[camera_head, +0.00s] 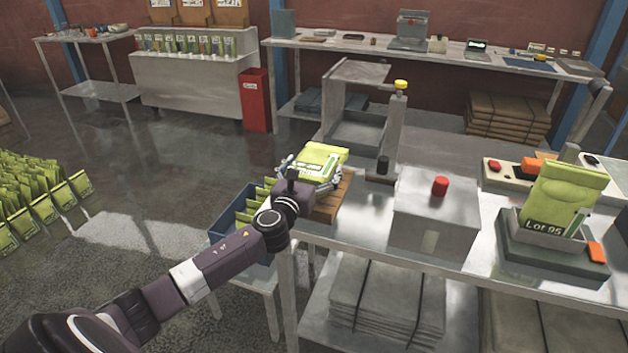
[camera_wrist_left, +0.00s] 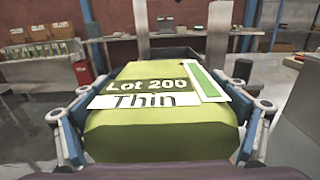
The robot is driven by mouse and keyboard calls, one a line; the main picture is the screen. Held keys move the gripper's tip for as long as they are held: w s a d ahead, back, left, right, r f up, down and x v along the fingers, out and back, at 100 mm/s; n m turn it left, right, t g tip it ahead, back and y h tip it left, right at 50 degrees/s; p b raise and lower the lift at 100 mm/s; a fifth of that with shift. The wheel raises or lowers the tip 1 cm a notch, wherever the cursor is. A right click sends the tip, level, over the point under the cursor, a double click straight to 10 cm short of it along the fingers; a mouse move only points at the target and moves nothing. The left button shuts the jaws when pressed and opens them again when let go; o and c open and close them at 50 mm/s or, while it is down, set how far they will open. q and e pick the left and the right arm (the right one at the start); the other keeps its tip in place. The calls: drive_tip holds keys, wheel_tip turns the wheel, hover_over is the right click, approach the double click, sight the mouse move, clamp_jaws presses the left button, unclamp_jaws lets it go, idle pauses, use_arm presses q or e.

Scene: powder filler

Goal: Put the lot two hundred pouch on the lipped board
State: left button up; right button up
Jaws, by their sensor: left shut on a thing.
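The lime-green pouch (camera_wrist_left: 160,115) reads "Lot 200 Thin" in the left wrist view and lies flat between the fingers of my left gripper (camera_wrist_left: 160,125). In the head view my left gripper (camera_head: 311,172) is shut on this pouch (camera_head: 322,155), at or just above the brown wooden board (camera_head: 335,197) on the table's left end. I cannot tell whether the pouch touches the board. The board's lip is mostly hidden. My right gripper is not in view.
A blue crate (camera_head: 221,222) of green pouches stands left of the metal table (camera_head: 345,229). A grey box with a red button (camera_head: 440,186) and a "Lot 95" pouch (camera_head: 561,200) on a scale stand to the right. A post with a yellow knob (camera_head: 400,85) rises behind the board.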

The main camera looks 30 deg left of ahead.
use_arm(q)
drive_tip(key=shift+f+b, duration=0.3)
drive_tip(key=shift+f, duration=1.5)
drive_tip(key=o, duration=1.2)
drive_tip(key=shift+f, duration=0.15)
